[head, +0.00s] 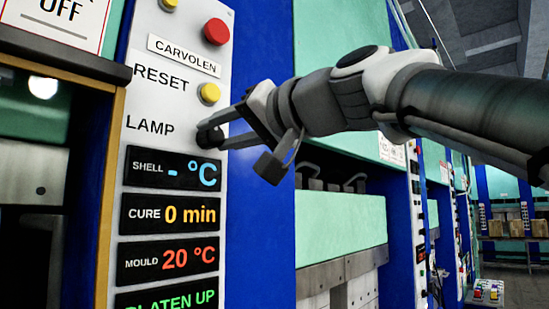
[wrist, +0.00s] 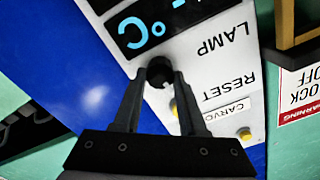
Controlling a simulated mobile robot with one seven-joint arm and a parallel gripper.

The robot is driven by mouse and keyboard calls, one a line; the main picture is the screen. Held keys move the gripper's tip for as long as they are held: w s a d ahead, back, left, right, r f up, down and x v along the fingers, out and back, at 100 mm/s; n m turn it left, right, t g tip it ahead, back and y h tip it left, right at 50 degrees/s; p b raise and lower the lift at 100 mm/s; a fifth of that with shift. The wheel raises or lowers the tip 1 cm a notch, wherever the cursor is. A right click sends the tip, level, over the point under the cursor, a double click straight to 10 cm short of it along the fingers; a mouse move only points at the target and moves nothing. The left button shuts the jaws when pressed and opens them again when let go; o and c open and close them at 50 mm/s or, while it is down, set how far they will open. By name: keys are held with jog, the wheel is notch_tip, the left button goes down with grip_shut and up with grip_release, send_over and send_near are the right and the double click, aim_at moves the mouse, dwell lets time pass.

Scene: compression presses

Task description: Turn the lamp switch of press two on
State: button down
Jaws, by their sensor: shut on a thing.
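The lamp switch is a dark round knob beside the word LAMP on the white control panel (head: 140,92). In the head view the knob (head: 208,135) is partly covered by the fingers. My gripper (head: 214,133) reaches in from the right with its fingertips at the panel. In the wrist view my gripper (wrist: 169,72) has its two fingers on either side of the dark knob (wrist: 159,72), closed on it. The knob's pointer direction cannot be told. A bright round lamp (head: 42,84) glows inside the press opening at the left.
A yellow RESET button (head: 209,93) sits just above the knob, with a red button (head: 216,31) higher up. Below are displays for shell (head: 172,170), cure (head: 170,214) and mould (head: 168,258). More presses stand to the right, beyond a blue column (head: 262,220).

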jog(key=m, duration=0.4)
jog(key=shift+m+p, duration=0.3)
jog(key=shift+p, duration=0.05)
jog(key=shift+f+m+p, duration=0.1)
jog(key=shift+m+p, duration=0.25)
jog(key=shift+m, duration=1.55)
jog(key=shift+c, duration=2.3)
grip_release()
jog(key=b+v, duration=0.3)
jog(key=v, duration=1.4)
jog(key=shift+d, duration=0.2)
jog(key=shift+s, duration=0.15)
